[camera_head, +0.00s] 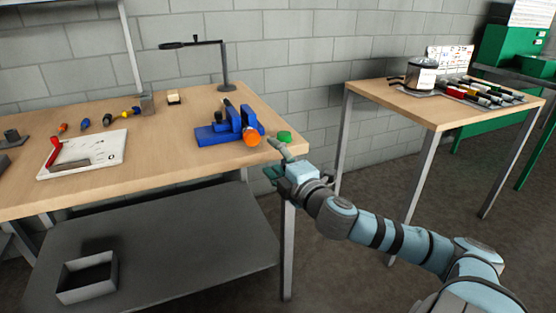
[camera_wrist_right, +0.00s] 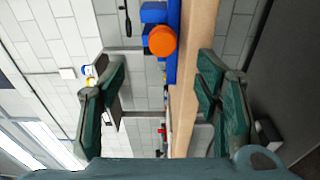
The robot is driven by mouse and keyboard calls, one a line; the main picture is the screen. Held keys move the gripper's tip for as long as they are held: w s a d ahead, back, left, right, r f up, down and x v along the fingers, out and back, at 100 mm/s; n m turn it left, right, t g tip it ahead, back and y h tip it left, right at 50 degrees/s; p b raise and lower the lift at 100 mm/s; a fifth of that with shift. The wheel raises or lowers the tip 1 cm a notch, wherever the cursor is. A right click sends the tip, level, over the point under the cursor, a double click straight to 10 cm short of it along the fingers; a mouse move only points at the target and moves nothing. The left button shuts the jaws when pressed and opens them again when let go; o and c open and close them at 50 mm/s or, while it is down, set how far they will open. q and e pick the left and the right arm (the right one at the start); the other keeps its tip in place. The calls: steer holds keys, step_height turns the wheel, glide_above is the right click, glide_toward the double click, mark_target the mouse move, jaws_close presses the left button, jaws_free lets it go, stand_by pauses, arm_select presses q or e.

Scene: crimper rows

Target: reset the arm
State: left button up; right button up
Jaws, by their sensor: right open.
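My right gripper (camera_head: 276,163) is at the right front corner of the left workbench (camera_head: 180,178) in the head view. In the right wrist view its two dark green fingers (camera_wrist_right: 158,88) stand wide apart with nothing between them. A blue vise (camera_head: 220,132) with an orange round part (camera_head: 252,138) is on the bench, just left of the gripper. The orange part also shows in the right wrist view (camera_wrist_right: 162,40), beyond the fingers. My left gripper is not in view.
A white tray (camera_head: 108,152) and several tools lie farther left. A second table (camera_head: 400,98) at right carries a canister (camera_head: 421,75) and several pliers. Open floor lies between the tables.

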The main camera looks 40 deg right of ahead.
steer(key=shift+v, duration=0.95)
steer(key=shift+a+r, duration=0.1)
